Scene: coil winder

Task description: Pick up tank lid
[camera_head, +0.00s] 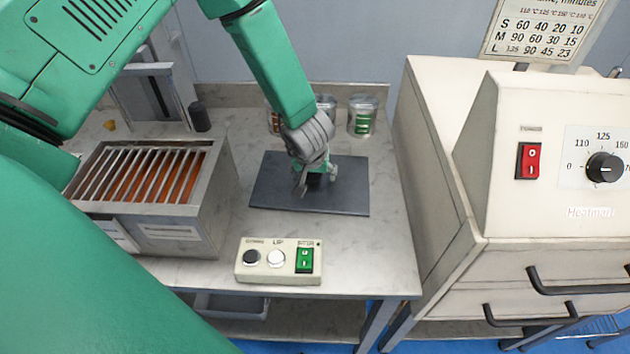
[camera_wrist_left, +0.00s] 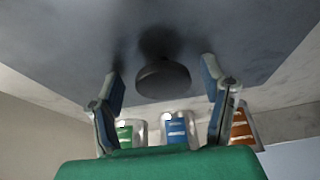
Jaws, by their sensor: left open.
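The tank lid (camera_head: 275,195) is a dark grey flat slab lying on the table's marble-like top. In the left wrist view the lid (camera_wrist_left: 60,40) fills much of the picture, and its round dark knob (camera_wrist_left: 163,80) stands between my finger tips. My left gripper (camera_head: 318,180) is above the lid, pointing down, and hides the knob's area in the head view. In the left wrist view my left gripper (camera_wrist_left: 162,90) is open, with a finger on each side of the knob and visible gaps. My right gripper is in neither view.
An open metal tank (camera_head: 225,180) with slats over an orange-brown inside stands left of the lid. A control box (camera_head: 278,260) sits in front. Several labelled cans (camera_head: 362,116) stand behind. A beige oven (camera_head: 440,150) is at the right. The table is clear right of the lid.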

